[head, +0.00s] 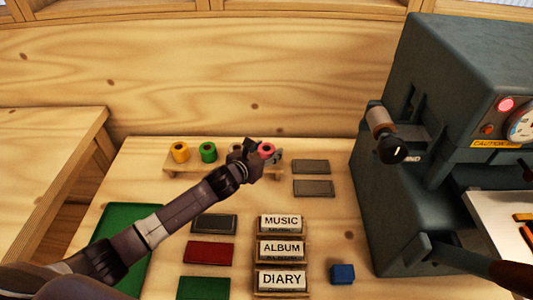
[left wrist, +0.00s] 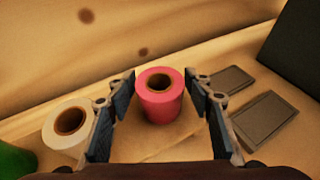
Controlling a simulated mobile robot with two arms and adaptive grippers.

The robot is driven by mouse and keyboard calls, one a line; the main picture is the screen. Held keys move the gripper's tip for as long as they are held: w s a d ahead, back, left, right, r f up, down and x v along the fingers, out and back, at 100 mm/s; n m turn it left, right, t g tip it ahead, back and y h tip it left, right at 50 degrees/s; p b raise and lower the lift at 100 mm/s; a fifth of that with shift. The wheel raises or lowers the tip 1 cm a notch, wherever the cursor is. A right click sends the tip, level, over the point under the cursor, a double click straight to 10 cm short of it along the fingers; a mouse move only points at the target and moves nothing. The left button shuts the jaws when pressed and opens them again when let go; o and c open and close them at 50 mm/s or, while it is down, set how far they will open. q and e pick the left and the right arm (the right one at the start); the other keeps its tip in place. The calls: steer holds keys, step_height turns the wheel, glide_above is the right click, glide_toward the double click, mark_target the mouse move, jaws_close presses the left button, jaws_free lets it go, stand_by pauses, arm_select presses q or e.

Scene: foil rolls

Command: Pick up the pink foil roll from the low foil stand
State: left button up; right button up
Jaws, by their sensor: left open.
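The pink foil roll (head: 267,150) stands at the right end of the low foil stand (head: 184,168). In the left wrist view the pink roll (left wrist: 159,95) stands upright with its dark core hole facing up, between the two spread fingers. My left gripper (head: 268,154) is open around it in the head view, and it also shows in the left wrist view (left wrist: 163,110). I cannot tell whether the fingers touch the roll. A white roll (left wrist: 69,130) stands just left of the left finger. My right gripper is not clearly in view.
Yellow (head: 180,152) and green (head: 208,152) rolls stand on the stand's left part. Two grey plates (head: 312,167) lie to the right. A large dark machine (head: 440,150) fills the right side. MUSIC, ALBUM and DIARY blocks (head: 281,250) and a blue cube (head: 342,274) are nearer.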

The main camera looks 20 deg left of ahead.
arm_select(q)
steer(key=c, duration=1)
